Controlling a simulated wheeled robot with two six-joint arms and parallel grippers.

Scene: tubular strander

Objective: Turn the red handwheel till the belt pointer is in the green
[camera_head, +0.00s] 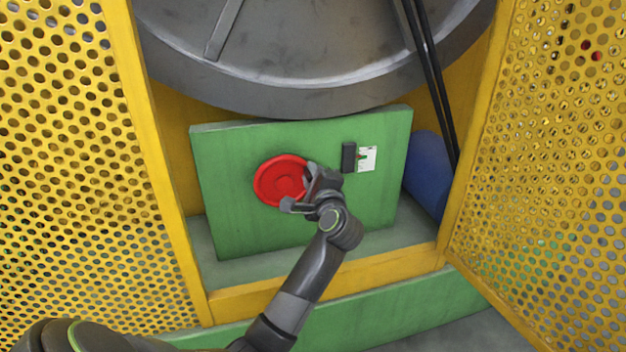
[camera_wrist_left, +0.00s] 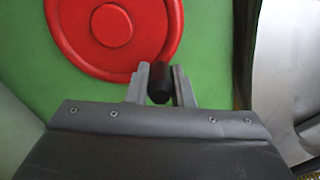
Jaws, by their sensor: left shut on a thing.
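The red handwheel (camera_head: 279,180) is mounted on the front of a green panel (camera_head: 230,220); its rim and hub also show large in the left wrist view (camera_wrist_left: 85,30). My left gripper (camera_head: 303,191) is at the wheel's right edge. In the left wrist view its two fingers are closed around a black handle knob (camera_wrist_left: 159,82) at the wheel's rim. A white scale plate (camera_head: 367,158) sits right of the wheel beside a black block (camera_head: 348,157). Small red and green marks show on it, but the pointer's position is too small to tell. My right gripper is out of view.
Yellow perforated guards (camera_head: 75,180) stand left and right (camera_head: 550,160) of the opening. A large grey wheel (camera_head: 300,85) hangs above the panel, with black belts (camera_head: 430,60) at its right. A blue cylinder (camera_head: 427,170) lies behind the panel's right side.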

